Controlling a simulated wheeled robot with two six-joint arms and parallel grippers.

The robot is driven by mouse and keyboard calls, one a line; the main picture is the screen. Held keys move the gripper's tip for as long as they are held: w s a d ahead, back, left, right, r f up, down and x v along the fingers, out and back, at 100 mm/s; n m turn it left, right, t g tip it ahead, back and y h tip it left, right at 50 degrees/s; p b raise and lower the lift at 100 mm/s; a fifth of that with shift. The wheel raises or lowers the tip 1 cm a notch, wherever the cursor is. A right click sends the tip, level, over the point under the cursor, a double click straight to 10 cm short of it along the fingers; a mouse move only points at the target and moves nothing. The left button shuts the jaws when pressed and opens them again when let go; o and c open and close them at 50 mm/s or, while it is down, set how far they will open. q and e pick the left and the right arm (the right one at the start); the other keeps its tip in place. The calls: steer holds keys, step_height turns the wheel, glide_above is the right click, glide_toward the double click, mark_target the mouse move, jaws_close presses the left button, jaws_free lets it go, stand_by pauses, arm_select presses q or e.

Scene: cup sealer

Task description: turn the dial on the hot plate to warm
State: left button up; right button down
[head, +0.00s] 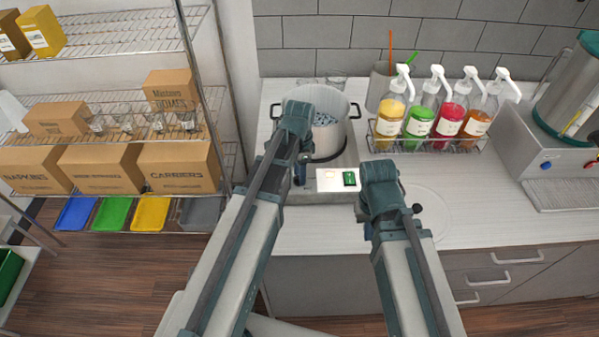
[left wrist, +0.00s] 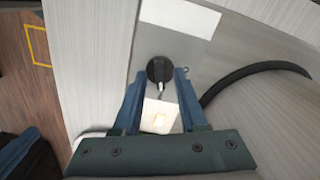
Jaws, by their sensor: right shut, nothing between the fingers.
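The hot plate (head: 347,157) stands on the counter under a large pot (head: 333,137). Its front has a pale panel (head: 329,181) with a small green display (head: 349,179). The black round dial (left wrist: 160,69) shows in the left wrist view, with a light mark at its lower edge; I cannot read its setting. My left gripper (left wrist: 160,74) is open, its fingertips apart on either side of the dial. Contact cannot be told. In the head view my left arm hides the dial. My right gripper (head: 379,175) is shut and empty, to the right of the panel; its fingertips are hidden.
Several pump bottles (head: 432,115) stand in a rack right of the pot. A steel machine (head: 552,135) is at the far right. A wire shelf with boxes (head: 180,166) stands at the left. The counter right of my right gripper (head: 480,215) is clear.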

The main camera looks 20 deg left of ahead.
stand_by(0.3)
arm_select(q)
step_height(320, 180, up, 14)
steer(key=p, duration=1.4)
arm_select(e)
step_height(320, 180, up, 14)
arm_select(q)
steer(key=shift+f, duration=0.15)
arm_select(e)
steer(key=shift+f, duration=0.1)
